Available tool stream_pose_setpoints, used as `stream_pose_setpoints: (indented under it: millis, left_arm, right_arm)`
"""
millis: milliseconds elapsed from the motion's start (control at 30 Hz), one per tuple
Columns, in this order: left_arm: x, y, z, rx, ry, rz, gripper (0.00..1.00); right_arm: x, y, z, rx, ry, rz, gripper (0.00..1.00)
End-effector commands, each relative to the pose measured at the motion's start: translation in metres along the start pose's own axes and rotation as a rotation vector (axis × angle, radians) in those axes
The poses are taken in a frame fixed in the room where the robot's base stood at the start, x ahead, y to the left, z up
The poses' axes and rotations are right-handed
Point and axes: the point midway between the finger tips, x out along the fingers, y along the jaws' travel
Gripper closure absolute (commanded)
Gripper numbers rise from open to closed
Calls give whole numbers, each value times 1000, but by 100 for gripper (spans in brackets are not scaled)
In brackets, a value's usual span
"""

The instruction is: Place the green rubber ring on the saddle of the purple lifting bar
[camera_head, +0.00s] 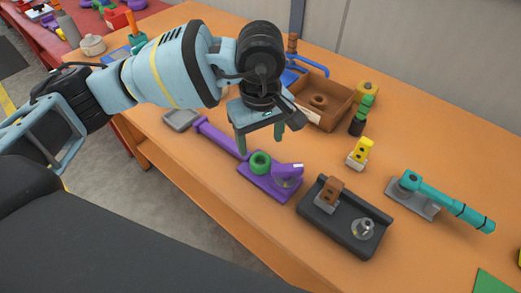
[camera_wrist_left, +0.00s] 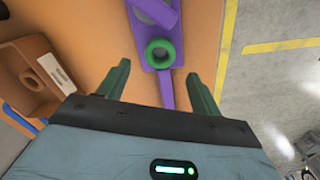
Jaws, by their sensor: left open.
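The green rubber ring (camera_head: 260,169) lies flat on the purple lifting bar (camera_head: 268,190), where the long handle meets the wider base. A purple raised piece stands on the base to the right of the ring. In the left wrist view the ring (camera_wrist_left: 160,66) sits on the purple bar (camera_wrist_left: 167,92), just beyond the fingertips and between their lines. I cannot tell whether it is fully seated on the saddle. My left gripper (camera_head: 260,145) is open and empty above and slightly behind the ring; its fingers (camera_wrist_left: 160,76) are apart and do not touch it. My right gripper is not in view.
A black tray (camera_head: 322,217) with a brown block and metal part stands to the right, and a teal-handled tool (camera_head: 445,202) beyond it. A yellow part (camera_head: 359,153), brown box (camera_head: 340,107) and grey dish (camera_head: 182,119) stand around the bar. The table's front edge is close.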

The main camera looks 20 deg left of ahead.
Motion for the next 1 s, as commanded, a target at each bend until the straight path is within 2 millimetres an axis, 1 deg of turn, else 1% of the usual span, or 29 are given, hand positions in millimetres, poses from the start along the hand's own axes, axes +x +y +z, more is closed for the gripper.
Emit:
stream_pose_setpoints:
  millis: [33,100,200,333,500,1000]
  left_arm:
    - [-11,1,0,0,1,3,35]
    - [-23,1,0,0,0,3,35]
    - [-36,1,0,0,0,1,35]
    - [-48,1,0,1,0,1,35]
    - [-53,0,0,1,-1,-1,35]
    - [-53,0,0,0,-1,-1,35]
  right_arm:
    - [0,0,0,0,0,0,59]
    - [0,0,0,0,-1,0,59]
    - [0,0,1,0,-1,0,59]
    - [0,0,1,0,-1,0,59]
    - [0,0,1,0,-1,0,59]
    - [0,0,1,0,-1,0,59]
